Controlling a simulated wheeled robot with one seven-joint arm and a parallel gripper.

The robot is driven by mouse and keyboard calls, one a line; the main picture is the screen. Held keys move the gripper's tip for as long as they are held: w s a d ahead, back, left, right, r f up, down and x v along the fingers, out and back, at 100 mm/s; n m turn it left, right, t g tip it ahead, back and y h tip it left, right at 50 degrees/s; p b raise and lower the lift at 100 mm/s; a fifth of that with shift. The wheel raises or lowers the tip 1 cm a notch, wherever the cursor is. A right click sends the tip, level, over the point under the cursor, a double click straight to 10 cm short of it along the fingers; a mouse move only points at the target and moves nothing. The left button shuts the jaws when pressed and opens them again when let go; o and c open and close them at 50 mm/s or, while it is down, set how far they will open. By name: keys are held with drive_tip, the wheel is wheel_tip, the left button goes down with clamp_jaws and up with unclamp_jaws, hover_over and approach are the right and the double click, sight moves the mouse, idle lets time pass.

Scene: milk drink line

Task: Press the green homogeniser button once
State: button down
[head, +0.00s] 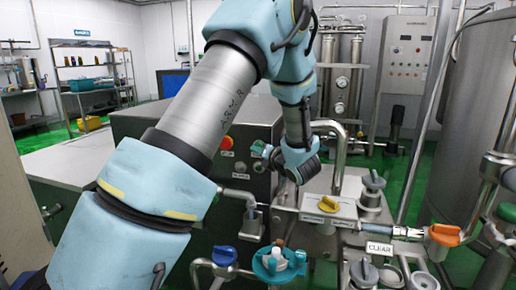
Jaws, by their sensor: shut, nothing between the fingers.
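The homogeniser's dark control panel (212,172) stands at the centre in the head view. A small green spot (257,147) beside my gripper looks like the green button, but my gripper partly hides it. My gripper (268,157) is at the lower end of my arm, pointing left at the panel. It is shut and empty, close to the green spot. I cannot tell whether it touches it.
A red button (227,142) sits left of the green spot. Steel pipes and valves stand right and below, with a blue knob (224,255), an orange valve handle (444,235) and a CLEAR sign (379,248). A steel tank (470,130) stands at right.

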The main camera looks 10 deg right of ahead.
drive_tip(key=shift+w+d+f+b, duration=0.1)
drive_tip(key=shift+w+d+b, duration=0.1)
drive_tip(key=shift+b, duration=0.25)
drive_tip(key=shift+w, duration=0.2)
drive_tip(key=shift+w+d+b, duration=0.25)
drive_tip(key=shift+w+b, duration=0.1)
drive_tip(key=shift+b, duration=0.2)
idle(0.6)
drive_tip(key=shift+s+a+b, duration=0.4)
drive_tip(key=shift+s+b, duration=0.35)
drive_tip(key=s+b, duration=0.1)
drive_tip(key=s+a+b, duration=0.1)
drive_tip(key=s, duration=0.1)
drive_tip(key=s+a+b, duration=0.1)
drive_tip(key=shift+s+a, duration=0.2)
drive_tip(key=shift+a, duration=0.05)
idle(0.4)
